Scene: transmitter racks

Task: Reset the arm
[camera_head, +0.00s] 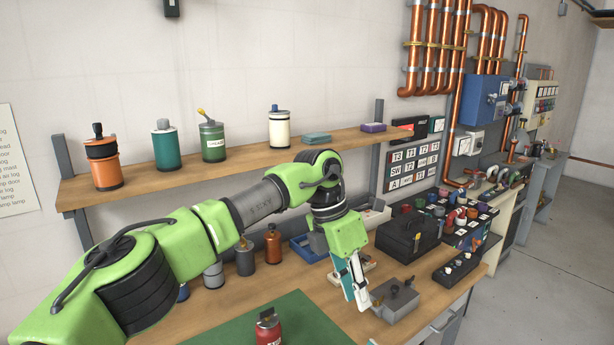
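My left arm (255,203) comes in from the left, bends at a raised green joint and points down over the workbench. My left gripper (358,293) is at its lower end, just left of a grey metal box (398,301). Its fingers are seen nearly side-on, so I cannot tell whether they are open or shut, or whether they touch the box. No object shows clearly between them. My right arm and gripper are not in view.
The wooden bench (225,303) carries a green mat (285,328), a red bottle (268,329), an orange bottle (273,244) and a black toolbox (408,238). A wall shelf (235,166) with several canisters runs behind my arm. Open floor (540,280) lies at right.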

